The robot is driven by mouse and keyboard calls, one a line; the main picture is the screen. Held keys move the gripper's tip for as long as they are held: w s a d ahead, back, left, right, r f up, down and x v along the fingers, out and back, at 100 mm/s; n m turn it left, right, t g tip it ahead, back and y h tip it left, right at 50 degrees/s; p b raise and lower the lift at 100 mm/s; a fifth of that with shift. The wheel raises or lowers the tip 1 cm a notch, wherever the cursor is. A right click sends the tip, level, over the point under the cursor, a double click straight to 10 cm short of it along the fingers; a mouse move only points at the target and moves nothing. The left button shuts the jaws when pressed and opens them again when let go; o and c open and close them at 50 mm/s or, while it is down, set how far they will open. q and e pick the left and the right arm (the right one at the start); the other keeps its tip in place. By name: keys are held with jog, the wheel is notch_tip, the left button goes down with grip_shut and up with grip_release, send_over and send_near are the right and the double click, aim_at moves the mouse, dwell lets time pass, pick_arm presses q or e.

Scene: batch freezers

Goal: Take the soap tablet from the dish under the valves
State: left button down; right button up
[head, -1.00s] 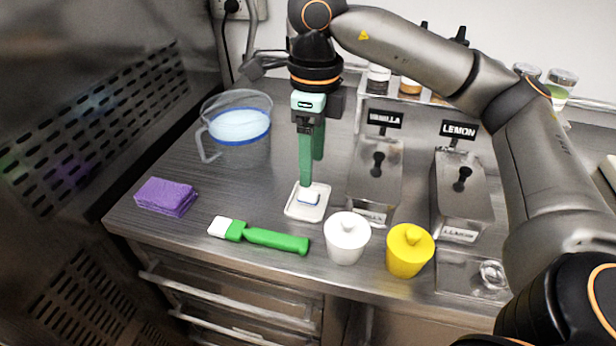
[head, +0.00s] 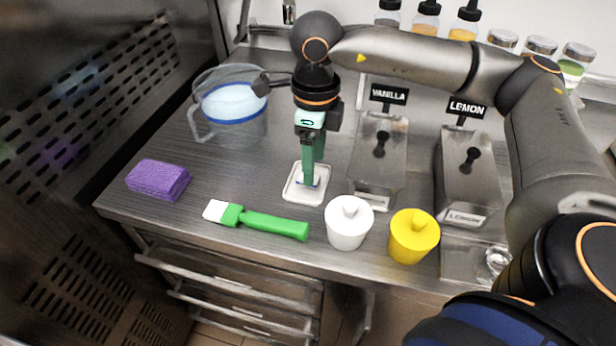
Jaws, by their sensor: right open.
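The shallow white dish (head: 303,203) lies on the steel counter, left of the white lidded pot. The soap tablet (head: 315,184), white and blue, lies in the dish and is mostly hidden behind my fingers. My right gripper (head: 308,183) points down with green fingers, its tips low at the dish around the tablet. It is open, though seen nearly edge-on; I cannot tell whether a finger touches the tablet. My left gripper is not in view.
A purple sponge (head: 158,180) and a clear jug (head: 232,118) are left. Vanilla (head: 377,150) and lemon (head: 468,170) steel containers are right.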

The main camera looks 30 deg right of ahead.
jog(key=shift+w+d+f, duration=0.1)
jog(key=shift+f, duration=1.75)
grip_shut()
